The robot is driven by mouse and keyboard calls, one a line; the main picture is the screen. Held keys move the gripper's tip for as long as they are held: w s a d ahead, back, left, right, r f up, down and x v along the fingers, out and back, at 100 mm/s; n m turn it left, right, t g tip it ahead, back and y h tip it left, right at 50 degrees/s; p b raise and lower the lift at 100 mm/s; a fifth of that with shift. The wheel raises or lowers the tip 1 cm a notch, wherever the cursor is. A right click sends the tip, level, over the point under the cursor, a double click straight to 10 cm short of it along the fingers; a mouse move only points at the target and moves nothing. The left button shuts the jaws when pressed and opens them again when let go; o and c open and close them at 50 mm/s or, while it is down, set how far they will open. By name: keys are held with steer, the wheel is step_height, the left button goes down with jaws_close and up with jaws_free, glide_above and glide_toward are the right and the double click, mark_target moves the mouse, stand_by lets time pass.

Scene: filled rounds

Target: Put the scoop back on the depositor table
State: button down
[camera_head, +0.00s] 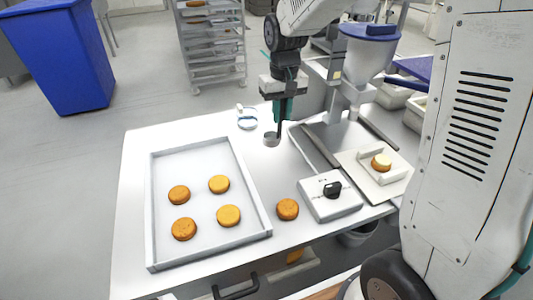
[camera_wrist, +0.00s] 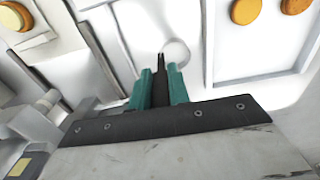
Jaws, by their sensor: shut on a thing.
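My gripper (camera_head: 283,108) is above the back of the white depositor table (camera_head: 262,176), pointing down. Its teal fingers are shut on the dark handle of the scoop, and they also show in the wrist view (camera_wrist: 160,88). The scoop's round metal cup (camera_head: 271,140) hangs low over bare table between the tray and the depositor (camera_head: 370,52). The pale cup also shows past the fingertips in the wrist view (camera_wrist: 177,51). I cannot tell whether the cup touches the table. The fingers hide part of the handle.
A white tray (camera_head: 154,215) with several golden rounds stands left. One round (camera_head: 288,209) lies between the tray and a knobbed control box (camera_head: 322,203). Another round (camera_head: 381,164) sits on a pale holder at right. A blue-and-white ring-like item (camera_head: 247,119) lies behind left of the scoop.

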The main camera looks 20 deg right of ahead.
mark_target(280, 140)
steer(key=f, duration=0.6)
steer(key=shift+w+f, duration=0.1)
steer(key=shift+w, duration=0.1)
steer(key=shift+f, duration=1.85)
steer(key=shift+f, duration=0.15)
steer(key=c, duration=1.3)
jaws_free()
